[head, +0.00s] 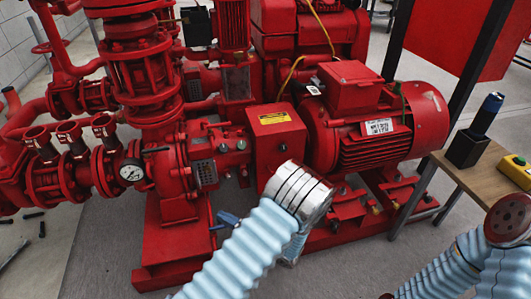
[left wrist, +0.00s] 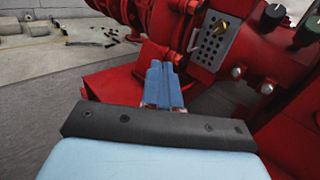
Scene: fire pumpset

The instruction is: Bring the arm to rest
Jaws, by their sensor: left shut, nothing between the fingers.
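My left arm (head: 245,245) comes up from the bottom of the head view in a light blue ribbed sleeve. It ends in a silver wrist (head: 298,192). My left gripper (head: 226,219) shows as small blue fingers in front of the red pump's base. In the left wrist view its blue fingers (left wrist: 163,82) lie together, shut and empty, with red pump parts beyond them. They seem apart from the pump. Part of my right arm (head: 445,272) shows at the bottom right; its gripper is out of view.
The red pumpset (head: 165,190) with its motor (head: 375,120) and pressure gauge (head: 132,170) fills the space ahead. At right a wooden table (head: 485,180) bears a dark holder (head: 467,148) with a blue-topped tool and a yellow box (head: 517,170). Grey floor (head: 100,255) is open at front left.

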